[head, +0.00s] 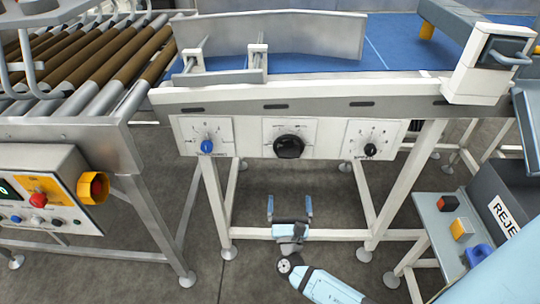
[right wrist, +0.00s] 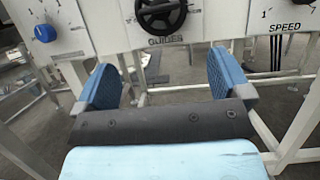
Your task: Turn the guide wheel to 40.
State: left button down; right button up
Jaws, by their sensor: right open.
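The guide wheel (head: 289,146) is a black round knob on the middle white dial plate under the conveyor. In the right wrist view the black wheel (right wrist: 161,14) shows at the top with the label GUIDES below it; its scale is too small or cut off to read. My right gripper (head: 290,207) is below the wheel, apart from it, with its fingers pointing up toward the panel. In the right wrist view its two blue fingers (right wrist: 165,85) stand wide apart with nothing between them. My left gripper is not in view.
A blue knob (head: 207,146) is left of the wheel and a small black SPEED knob (head: 370,150) is right of it. White frame legs (head: 217,205) stand either side of my gripper. A control box (head: 45,190) is at left, a button stand (head: 450,230) at right.

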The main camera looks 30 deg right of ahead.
aim_at(289, 155)
pick_arm(q)
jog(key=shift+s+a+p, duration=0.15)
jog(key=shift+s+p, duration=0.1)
jog(key=shift+p, duration=0.3)
pick_arm(e)
jog(key=shift+x, duration=6.85)
jog(key=shift+r, duration=0.15)
jog(key=c, duration=0.9)
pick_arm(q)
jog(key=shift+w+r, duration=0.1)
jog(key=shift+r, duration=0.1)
pick_arm(e)
jog(key=shift+c, duration=0.2)
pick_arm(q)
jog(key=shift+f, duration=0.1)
